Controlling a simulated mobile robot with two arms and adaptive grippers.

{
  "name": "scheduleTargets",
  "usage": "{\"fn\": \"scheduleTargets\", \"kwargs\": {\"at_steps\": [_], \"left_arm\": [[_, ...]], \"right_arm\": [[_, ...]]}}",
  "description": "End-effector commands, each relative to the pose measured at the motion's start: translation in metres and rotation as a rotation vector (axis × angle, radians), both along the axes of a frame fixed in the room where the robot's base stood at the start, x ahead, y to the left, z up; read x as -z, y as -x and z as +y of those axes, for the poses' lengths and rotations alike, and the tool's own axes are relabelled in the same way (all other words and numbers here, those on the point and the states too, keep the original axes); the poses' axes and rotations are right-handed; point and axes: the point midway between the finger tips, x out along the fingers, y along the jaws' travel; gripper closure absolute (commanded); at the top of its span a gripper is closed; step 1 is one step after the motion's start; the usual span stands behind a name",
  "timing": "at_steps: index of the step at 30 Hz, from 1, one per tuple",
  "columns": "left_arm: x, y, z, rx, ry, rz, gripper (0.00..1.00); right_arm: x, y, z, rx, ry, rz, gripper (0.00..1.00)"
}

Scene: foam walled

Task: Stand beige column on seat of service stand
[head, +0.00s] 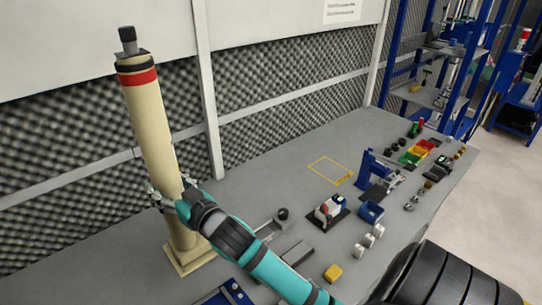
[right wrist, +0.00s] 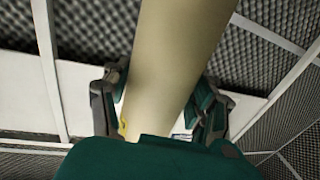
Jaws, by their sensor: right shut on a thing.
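The beige column (head: 152,122) is tall, with a red band and a black cap at its top, at the left in the head view. Its lower end meets a square beige base (head: 190,260) on the bench; I cannot tell whether this is its own foot or the seat of the service stand. In the picture it leans left at the top, perhaps from perspective. My right gripper (head: 173,199) is shut around its lower part. In the right wrist view the column (right wrist: 176,65) fills the space between the fingers (right wrist: 160,108). My left gripper is not in view.
The grey bench (head: 316,253) runs along a foam wall (head: 265,115). A blue stand-like fixture (head: 367,168), a yellow outline (head: 330,171), a blue bin (head: 371,212) and small parts lie to the right. A yellow block (head: 333,273) is near the front, a blue item (head: 226,294) near the base.

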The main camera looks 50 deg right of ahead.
Motion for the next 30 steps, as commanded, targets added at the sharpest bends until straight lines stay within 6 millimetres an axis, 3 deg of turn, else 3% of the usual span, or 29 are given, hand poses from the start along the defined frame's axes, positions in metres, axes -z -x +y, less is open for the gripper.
{"fn": "scheduleTargets", "kwargs": {"at_steps": [9, 18, 30], "left_arm": [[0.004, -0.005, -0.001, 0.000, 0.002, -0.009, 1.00], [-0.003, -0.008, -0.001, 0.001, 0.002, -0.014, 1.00], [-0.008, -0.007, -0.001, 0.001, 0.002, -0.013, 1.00]], "right_arm": [[0.009, 0.000, 0.000, -0.002, -0.001, -0.013, 0.98], [0.053, 0.000, 0.001, -0.002, -0.001, -0.011, 0.98], [0.091, 0.000, 0.000, -0.001, -0.002, -0.011, 0.98]]}}
